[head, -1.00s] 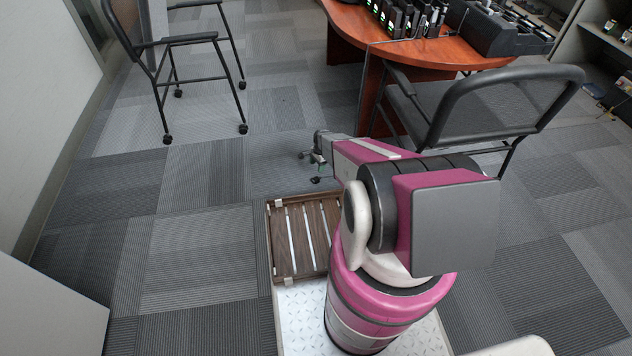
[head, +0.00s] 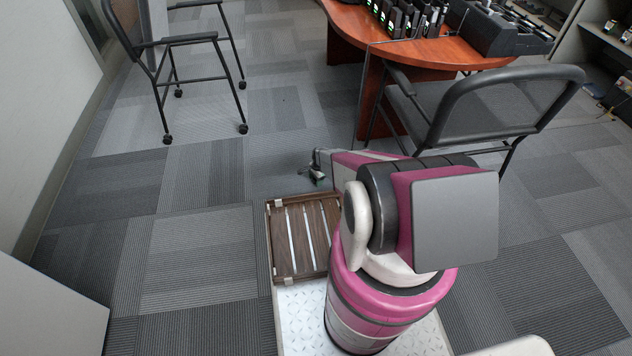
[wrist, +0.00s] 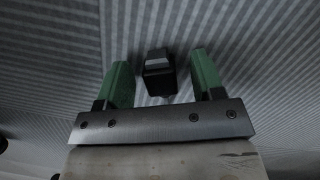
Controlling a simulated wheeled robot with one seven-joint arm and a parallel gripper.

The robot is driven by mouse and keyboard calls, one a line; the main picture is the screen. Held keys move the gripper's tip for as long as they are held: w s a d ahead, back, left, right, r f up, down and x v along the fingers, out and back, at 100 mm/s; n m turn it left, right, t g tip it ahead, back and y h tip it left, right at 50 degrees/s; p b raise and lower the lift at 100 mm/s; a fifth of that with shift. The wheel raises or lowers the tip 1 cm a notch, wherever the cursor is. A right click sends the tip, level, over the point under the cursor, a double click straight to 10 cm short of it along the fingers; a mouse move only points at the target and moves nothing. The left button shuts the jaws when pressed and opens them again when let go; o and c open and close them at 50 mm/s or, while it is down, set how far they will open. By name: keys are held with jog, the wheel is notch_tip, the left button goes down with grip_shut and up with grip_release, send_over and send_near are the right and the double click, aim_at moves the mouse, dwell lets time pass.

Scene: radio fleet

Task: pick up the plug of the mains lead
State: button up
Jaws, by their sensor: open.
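The plug (wrist: 158,76) is a small black block with a grey upper face. In the wrist view it sits between the two green fingers of my gripper (wrist: 161,62), with a visible gap on either side. The fingers are apart and do not appear to touch it. In the head view my gripper (head: 316,168) is low over the carpet, past the slatted wooden tray. At that size I cannot clearly separate the plug from the gripper there. No lead can be made out.
The slatted brown tray (head: 303,262) lies beside my base. A black chair (head: 490,110) stands to the right, by a wooden desk (head: 350,18) with black devices on it. Another chair (head: 187,40) stands at the back left. The carpet (head: 190,240) to the left is clear.

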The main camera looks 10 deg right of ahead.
jog(key=shift+c, duration=0.3)
jog(key=c, duration=0.9)
jog(key=shift+r, duration=0.1)
jog(key=shift+c, duration=0.2)
